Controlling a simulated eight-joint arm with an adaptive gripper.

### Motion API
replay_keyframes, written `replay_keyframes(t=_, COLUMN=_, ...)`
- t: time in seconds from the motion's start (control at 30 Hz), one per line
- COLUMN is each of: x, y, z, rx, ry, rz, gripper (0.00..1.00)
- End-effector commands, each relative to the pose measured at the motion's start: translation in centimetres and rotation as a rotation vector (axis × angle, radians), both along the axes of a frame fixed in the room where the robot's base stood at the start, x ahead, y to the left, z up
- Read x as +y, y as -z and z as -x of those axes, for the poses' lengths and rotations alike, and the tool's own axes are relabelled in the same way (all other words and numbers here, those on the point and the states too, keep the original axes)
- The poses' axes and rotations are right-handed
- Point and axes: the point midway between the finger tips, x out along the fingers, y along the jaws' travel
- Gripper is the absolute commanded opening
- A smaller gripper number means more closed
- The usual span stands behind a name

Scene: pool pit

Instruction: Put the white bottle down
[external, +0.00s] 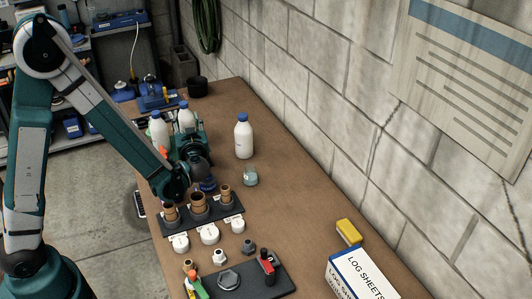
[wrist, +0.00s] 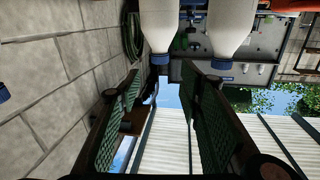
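Two white bottles with blue caps stand close together at the left edge of the bench, the left bottle (external: 158,130) and the right bottle (external: 185,119). A third white bottle (external: 243,138) stands apart, nearer the wall. My gripper (external: 190,142) is low over the bench beside the pair and partly hides them. In the wrist view, which looks upside down, the two fingers of my gripper (wrist: 163,78) are spread with nothing between the pads. One bottle (wrist: 157,20) shows beyond the fingertips, and another bottle (wrist: 230,28) beyond the right finger. Which bottle the task means I cannot tell.
A small glass jar (external: 250,176) stands in front of the lone bottle. A black rack (external: 222,222) with brown fittings, white caps, and a dark tray (external: 240,281) with parts lie nearer. A yellow block (external: 348,232) and log-sheets box (external: 358,276) are at right. The bench middle is clear.

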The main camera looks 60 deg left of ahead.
Motion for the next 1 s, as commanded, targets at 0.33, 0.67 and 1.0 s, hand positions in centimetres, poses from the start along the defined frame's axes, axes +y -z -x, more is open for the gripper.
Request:
replay_keyframes(t=0.33, x=-0.2, y=-0.7, z=-0.4, rx=-0.01, ry=0.018, rz=-0.01, gripper=0.36)
replay_keyframes(t=0.67, x=-2.9, y=-7.6, z=-4.1, rx=-0.096, ry=0.208, rz=-0.094, gripper=0.36)
replay_keyframes(t=1.0, x=-10.0, y=-16.7, z=-9.1, rx=-0.186, ry=0.546, rz=-0.174, gripper=0.36)
